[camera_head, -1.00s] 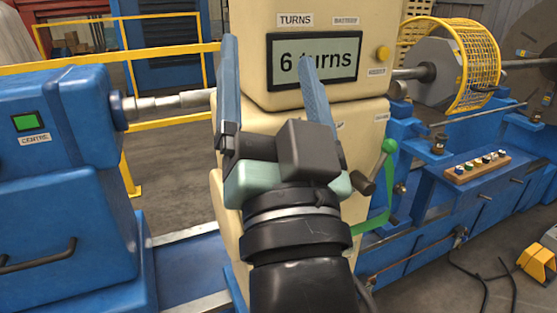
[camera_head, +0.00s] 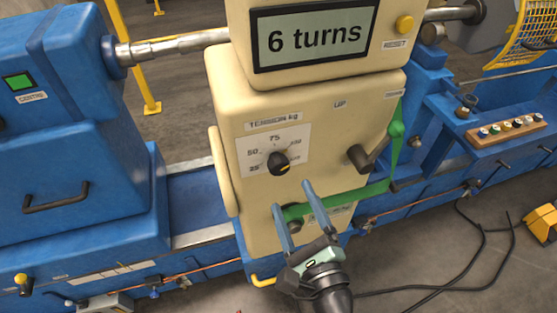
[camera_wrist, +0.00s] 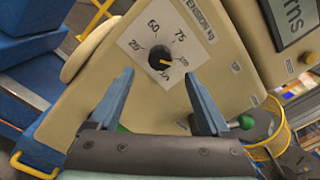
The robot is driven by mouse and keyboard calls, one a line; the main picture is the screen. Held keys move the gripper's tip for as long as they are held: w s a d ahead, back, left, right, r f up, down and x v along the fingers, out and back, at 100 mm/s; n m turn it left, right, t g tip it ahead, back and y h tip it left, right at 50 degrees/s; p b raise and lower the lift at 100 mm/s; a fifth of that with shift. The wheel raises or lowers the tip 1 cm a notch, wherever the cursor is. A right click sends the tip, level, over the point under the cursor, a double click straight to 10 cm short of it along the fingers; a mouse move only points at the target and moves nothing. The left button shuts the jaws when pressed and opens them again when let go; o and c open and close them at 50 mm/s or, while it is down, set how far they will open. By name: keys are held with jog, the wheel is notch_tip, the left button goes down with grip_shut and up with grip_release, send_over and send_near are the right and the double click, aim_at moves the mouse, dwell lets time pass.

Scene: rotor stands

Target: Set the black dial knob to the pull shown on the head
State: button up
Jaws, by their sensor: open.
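The black dial knob (camera_head: 278,162) sits on a white scale plate (camera_head: 300,133) marked TENSION kg on the cream head (camera_head: 225,115). I read 25, 50 and 75 on the scale; the higher marks are too small to read surely. The knob's yellow pointer aims to the right; its exact mark is unclear. The knob also shows in the wrist view (camera_wrist: 158,63). The display (camera_head: 318,36) on the head reads "6 turns"; I see no pull value. My gripper (camera_head: 291,196) is open and empty, below and apart from the knob.
A dark crank handle (camera_head: 362,158) juts out right of the dial. A green lever (camera_head: 396,150) and green bar stand beside and below it. A yellow reset button (camera_head: 404,24) is at upper right. A blue machine block (camera_head: 70,150) stands to the left.

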aim_at(280, 170)
jog(key=p+x, duration=0.2)
jog(key=x, duration=0.7)
jog(key=shift+c, duration=0.2)
grip_shut()
jog(key=shift+f, duration=0.1)
